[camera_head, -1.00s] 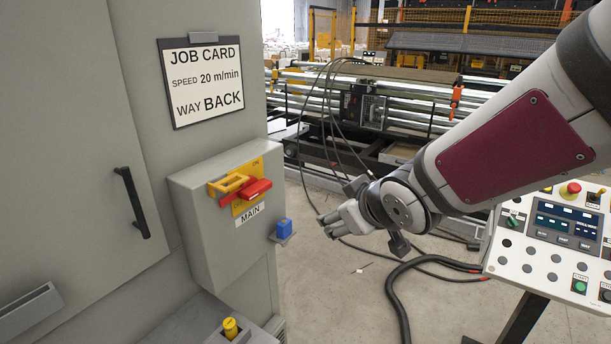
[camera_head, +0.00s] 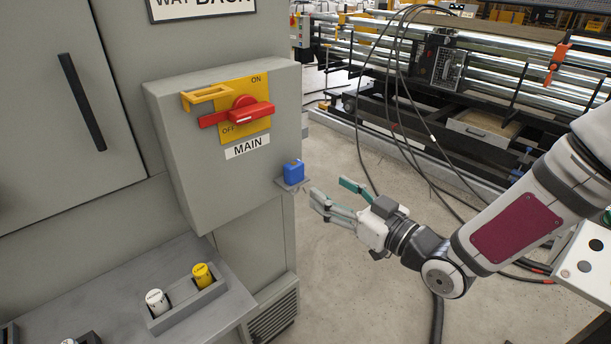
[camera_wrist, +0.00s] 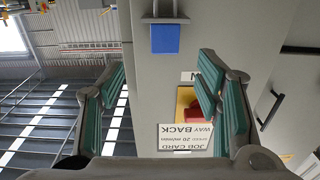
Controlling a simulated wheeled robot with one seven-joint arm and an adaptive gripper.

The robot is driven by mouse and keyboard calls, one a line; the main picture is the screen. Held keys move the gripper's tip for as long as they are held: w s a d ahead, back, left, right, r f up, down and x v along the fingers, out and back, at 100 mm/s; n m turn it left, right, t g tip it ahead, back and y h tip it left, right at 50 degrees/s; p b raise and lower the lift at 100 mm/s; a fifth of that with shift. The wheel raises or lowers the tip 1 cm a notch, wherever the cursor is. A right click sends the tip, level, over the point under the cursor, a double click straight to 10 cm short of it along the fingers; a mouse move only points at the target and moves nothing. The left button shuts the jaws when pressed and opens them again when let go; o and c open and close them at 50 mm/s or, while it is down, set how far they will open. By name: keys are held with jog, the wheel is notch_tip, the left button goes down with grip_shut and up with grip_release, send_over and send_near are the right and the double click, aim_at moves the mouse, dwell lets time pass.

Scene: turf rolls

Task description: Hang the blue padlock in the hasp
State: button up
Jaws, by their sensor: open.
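The blue padlock (camera_head: 293,173) sits on a small grey bracket (camera_head: 291,187) at the lower right side of the MAIN switch box. The yellow hasp (camera_head: 207,95) sticks out at the upper left of the yellow switch plate, just above the red handle (camera_head: 238,114). My gripper (camera_head: 332,194) is open and empty, a short way right of and slightly below the padlock, fingers pointing left towards it. The wrist view is upside down; the padlock (camera_wrist: 165,39) shows at top centre, beyond and between the open fingers (camera_wrist: 160,80).
The grey switch box (camera_head: 190,165) stands out from the cabinet (camera_head: 50,170). Below left, a ledge (camera_head: 110,285) carries a grey holder (camera_head: 188,300) with a white and a yellow cylinder. Black cables (camera_head: 400,110) hang behind my gripper. Open floor (camera_head: 340,285) lies below it.

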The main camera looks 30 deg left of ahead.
aim_at(297, 170)
jog(key=x, duration=0.6)
jog(key=shift+a, duration=0.15)
jog(key=x, duration=0.4)
jog(key=shift+s+a+r+p, duration=0.2)
jog(key=shift+a+r+p, duration=0.1)
jog(key=shift+a, duration=0.15)
jog(key=shift+w+a, duration=0.2)
jog(key=shift+a, duration=0.15)
jog(key=c, duration=1.3)
